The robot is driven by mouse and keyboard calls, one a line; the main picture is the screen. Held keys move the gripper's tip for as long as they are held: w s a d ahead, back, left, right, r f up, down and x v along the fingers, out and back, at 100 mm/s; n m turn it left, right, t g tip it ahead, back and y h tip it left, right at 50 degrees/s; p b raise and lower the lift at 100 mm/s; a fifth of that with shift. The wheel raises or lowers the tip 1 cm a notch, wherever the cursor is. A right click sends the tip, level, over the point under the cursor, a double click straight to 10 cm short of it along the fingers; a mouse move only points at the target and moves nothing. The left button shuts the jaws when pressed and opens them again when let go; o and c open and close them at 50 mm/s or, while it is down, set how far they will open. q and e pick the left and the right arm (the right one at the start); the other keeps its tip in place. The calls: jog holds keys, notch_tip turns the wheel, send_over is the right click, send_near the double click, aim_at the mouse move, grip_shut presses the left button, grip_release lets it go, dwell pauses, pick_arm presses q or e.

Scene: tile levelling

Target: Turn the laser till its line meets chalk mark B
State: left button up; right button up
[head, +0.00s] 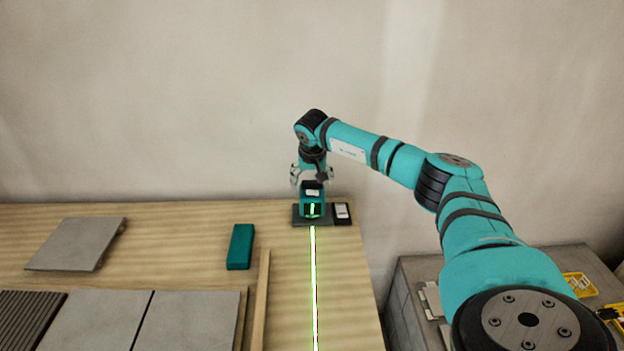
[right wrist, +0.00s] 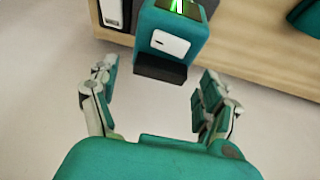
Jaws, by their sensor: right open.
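The laser (head: 312,204) is a small teal box with a green glow at its front. It stands on a dark plate (head: 298,219) near the bench's back edge. Its bright green line (head: 314,290) runs from it toward the bench's front. I cannot make out chalk mark B. My right gripper (head: 312,177) is open and empty just above and behind the laser. In the right wrist view the laser (right wrist: 172,35) sits ahead of the open fingers (right wrist: 156,92), apart from both. My left gripper is not in view.
A dark device with a white face (head: 342,212) stands right of the laser. A teal block (head: 240,247), a wooden batten (head: 261,300) and grey tiles (head: 78,244) lie to the left on the bench (head: 350,290). A grey cabinet (head: 408,290) stands at right. A wall rises behind.

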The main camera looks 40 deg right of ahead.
jog(key=shift+w+d+f, duration=0.1)
jog(key=shift+f, duration=0.2)
jog(key=c, duration=1.2)
jog(key=shift+r+m+p, duration=0.1)
jog(key=shift+m+p, duration=0.25)
jog(key=shift+m, duration=0.05)
jog(key=o, duration=1.2)
jog(key=v, duration=1.2)
